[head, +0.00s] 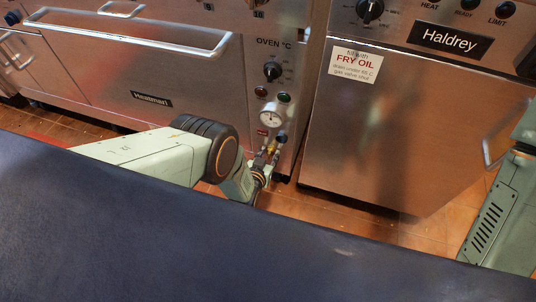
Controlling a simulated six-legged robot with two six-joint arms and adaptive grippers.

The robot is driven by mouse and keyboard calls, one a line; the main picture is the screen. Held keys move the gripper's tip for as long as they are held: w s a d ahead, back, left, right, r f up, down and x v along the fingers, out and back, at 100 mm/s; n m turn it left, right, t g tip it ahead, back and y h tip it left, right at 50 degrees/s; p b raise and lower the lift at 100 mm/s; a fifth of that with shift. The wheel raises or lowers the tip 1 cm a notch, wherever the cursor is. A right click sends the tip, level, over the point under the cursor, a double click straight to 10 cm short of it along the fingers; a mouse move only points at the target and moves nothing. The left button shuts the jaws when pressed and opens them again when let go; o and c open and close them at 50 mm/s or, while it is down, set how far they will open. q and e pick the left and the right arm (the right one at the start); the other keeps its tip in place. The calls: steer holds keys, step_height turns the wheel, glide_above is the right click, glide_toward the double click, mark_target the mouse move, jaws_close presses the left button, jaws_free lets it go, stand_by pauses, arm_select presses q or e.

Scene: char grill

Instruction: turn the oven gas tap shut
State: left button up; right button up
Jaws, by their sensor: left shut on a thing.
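The oven gas tap (271,149) is a small brass-coloured fitting low on the oven's right front panel, below a round white gauge (271,118). My left arm reaches over from the left, and my left gripper (267,159) is at the tap, shut on it. The gripper and wrist cover most of the tap, so the angle of its handle cannot be told. My right arm shows at the right edge, but its gripper is out of view.
The oven (180,70) has a long bar handle and an oven dial (272,71) above the gauge. A steel fryer cabinet (370,140) with a fry oil label stands close on the right. Tiled floor (330,215) lies below, and a dark surface (200,245) fills the foreground.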

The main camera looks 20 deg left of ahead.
arm_select(q)
steer(key=shift+w+r, duration=0.1)
steer(key=shift+w, duration=0.05)
steer(key=o, duration=1.2)
steer(key=shift+c, duration=0.2)
steer(key=shift+s, duration=0.2)
steer(key=v, duration=1.1)
steer(key=shift+s+r, duration=0.2)
steer(key=shift+s, duration=0.15)
